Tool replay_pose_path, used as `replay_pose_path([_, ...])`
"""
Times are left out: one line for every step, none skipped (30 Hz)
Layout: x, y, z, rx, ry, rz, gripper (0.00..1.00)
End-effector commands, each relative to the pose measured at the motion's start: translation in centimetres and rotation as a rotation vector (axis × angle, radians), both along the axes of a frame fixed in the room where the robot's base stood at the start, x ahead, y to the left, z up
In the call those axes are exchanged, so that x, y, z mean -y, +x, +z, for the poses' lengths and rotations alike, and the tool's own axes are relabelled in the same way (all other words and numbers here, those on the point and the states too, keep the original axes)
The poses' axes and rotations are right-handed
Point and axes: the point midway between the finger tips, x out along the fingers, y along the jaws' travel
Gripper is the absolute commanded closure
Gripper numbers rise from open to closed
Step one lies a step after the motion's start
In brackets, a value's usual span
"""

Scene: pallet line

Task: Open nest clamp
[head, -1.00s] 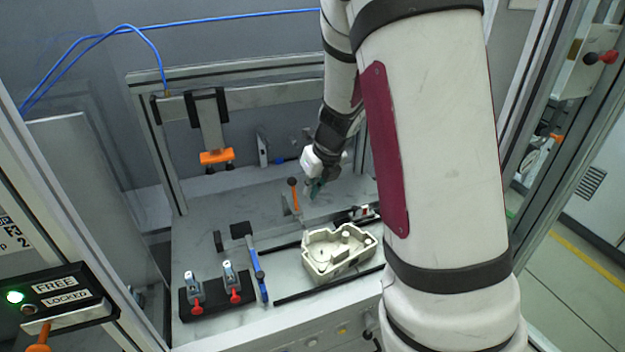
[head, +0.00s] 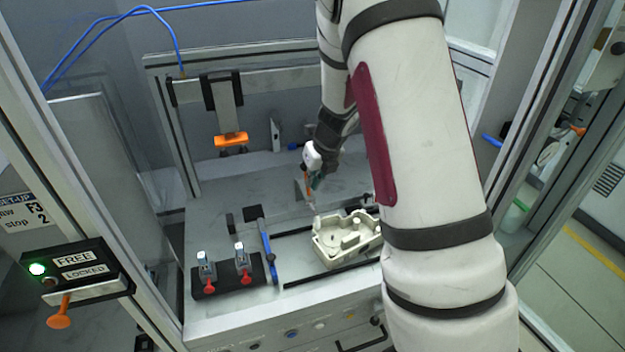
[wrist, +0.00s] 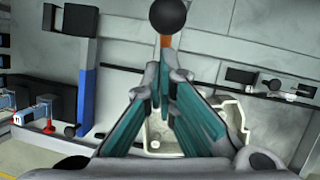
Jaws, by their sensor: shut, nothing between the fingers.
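The nest clamp's upright orange lever (head: 308,184) stands behind the cream cast housing (head: 346,238). In the wrist view the orange lever (wrist: 166,42) has a black ball end (wrist: 168,15), just beyond my fingertips. My gripper (head: 316,184) points down right beside the lever. In the wrist view my gripper's teal fingers (wrist: 165,78) converge at the tips, with nothing held between them. I cannot tell whether they touch the lever. The housing also shows below and behind the fingers (wrist: 236,108). The clamp's contact with the housing is hidden.
A black block with two red-tipped small clamps (head: 230,277) stands front left, beside a blue bar (head: 268,245). An orange-handled fixture (head: 231,139) hangs at the back. The FREE/LOCKED panel (head: 77,270) shows a green light. My arm covers the right side.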

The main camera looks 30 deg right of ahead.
Motion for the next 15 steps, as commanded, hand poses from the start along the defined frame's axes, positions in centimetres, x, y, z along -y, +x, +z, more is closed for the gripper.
replay_pose_path([-0.02, 0.08, -0.02, -0.003, 0.000, 0.000, 1.00])
replay_pose_path([-0.02, 0.13, -0.03, -0.006, 0.001, 0.000, 1.00])
replay_pose_path([-0.03, 0.21, -0.03, -0.013, 0.002, 0.002, 1.00])
replay_pose_path([-0.02, 0.29, -0.03, -0.019, 0.002, 0.003, 1.00])
replay_pose_path([-0.01, 0.43, -0.03, -0.026, 0.004, 0.002, 1.00])
replay_pose_path([0.03, 0.47, -0.03, -0.036, 0.006, 0.003, 1.00])
replay_pose_path([0.06, 0.52, -0.02, -0.041, 0.007, 0.001, 1.00])
replay_pose_path([0.04, 0.55, -0.01, -0.045, 0.008, 0.002, 1.00])
replay_pose_path([0.03, 0.55, 0.01, -0.050, 0.009, 0.002, 1.00])
replay_pose_path([0.05, 0.59, 0.02, -0.053, 0.011, 0.002, 1.00])
replay_pose_path([0.09, 0.62, 0.02, -0.056, 0.011, 0.001, 1.00])
replay_pose_path([0.14, 0.67, 0.03, -0.061, 0.012, 0.000, 1.00])
replay_pose_path([0.14, 0.70, 0.02, -0.065, 0.013, 0.000, 1.00])
replay_pose_path([0.11, 0.72, -0.01, -0.070, 0.014, 0.001, 1.00])
replay_pose_path([0.10, 0.77, -0.03, -0.075, 0.015, 0.002, 1.00])
